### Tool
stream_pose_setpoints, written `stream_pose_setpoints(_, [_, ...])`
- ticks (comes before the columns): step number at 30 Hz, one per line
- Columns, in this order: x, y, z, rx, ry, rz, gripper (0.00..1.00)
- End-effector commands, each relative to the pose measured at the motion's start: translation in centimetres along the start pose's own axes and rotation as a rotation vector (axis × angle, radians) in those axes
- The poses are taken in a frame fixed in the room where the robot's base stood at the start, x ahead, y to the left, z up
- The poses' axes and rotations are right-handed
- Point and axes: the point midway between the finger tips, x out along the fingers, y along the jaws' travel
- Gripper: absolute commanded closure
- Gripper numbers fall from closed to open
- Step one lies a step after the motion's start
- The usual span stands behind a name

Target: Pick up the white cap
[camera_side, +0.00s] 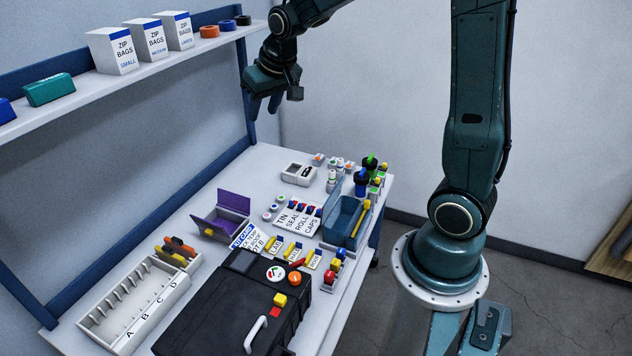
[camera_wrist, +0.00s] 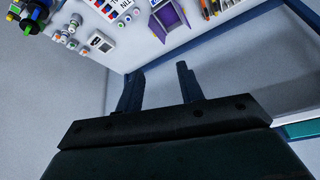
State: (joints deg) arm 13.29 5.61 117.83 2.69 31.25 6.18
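I cannot single out the white cap for sure. Small round pieces with pale bodies (camera_side: 280,200) lie left of the white card marked TIN, SEAL, ROLL, CAPS (camera_side: 297,219) in the side view. Small pale bottles with coloured or light tops (camera_side: 331,181) stand behind it; a similar group shows at the upper left of the wrist view (camera_wrist: 68,32). My gripper (camera_side: 264,110) hangs high above the far end of the table, well away from all of these. In the wrist view its two fingers (camera_wrist: 158,82) are apart with nothing between them.
A white device (camera_side: 299,174) lies near the back. An open purple box (camera_side: 221,217), a blue bin (camera_side: 343,222), a black case (camera_side: 225,310) and a white lettered rack (camera_side: 128,305) crowd the table. A shelf with zip-bag boxes (camera_side: 113,52) runs along the left wall.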

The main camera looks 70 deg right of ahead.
Motion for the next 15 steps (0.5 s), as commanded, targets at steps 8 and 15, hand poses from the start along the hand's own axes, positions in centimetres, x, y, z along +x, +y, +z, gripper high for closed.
stream_pose_setpoints(8, [7.1,2.5,-3.1,0.081,-0.014,0.039,0.62])
stream_pose_setpoints(15, [13.7,5.1,-4.5,0.147,-0.023,0.072,0.62])
